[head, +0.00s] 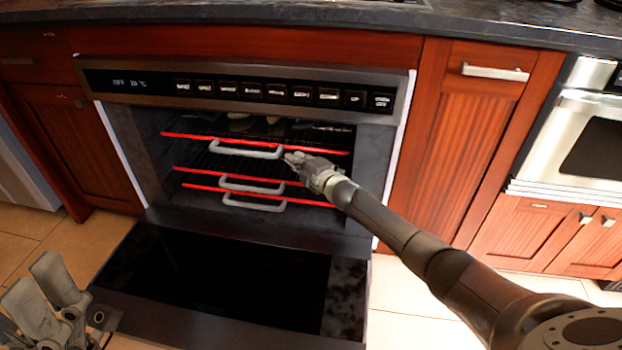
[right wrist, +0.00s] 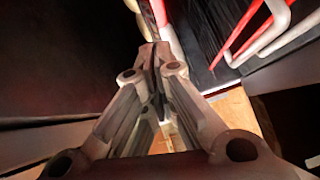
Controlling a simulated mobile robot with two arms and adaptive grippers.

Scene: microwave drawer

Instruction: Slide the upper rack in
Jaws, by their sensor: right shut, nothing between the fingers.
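The upper rack (head: 190,136) is in the open oven, with a red front bar and a grey handle (head: 245,151). How far it sticks out is hard to tell. My right gripper (head: 291,158) is shut and empty, at the right end of that handle in the head view; I cannot tell whether it touches. In the right wrist view its closed fingertips (right wrist: 154,52) point toward a pale bar and part of a red one. My left gripper (head: 40,285) is open and empty at the lower left, away from the oven.
Two lower racks with red bars and grey handles (head: 252,187) (head: 254,205) sit below. The oven door (head: 345,300) lies folded down in front. A control panel (head: 240,90) runs above the opening. Red cabinets (head: 475,140) flank the oven.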

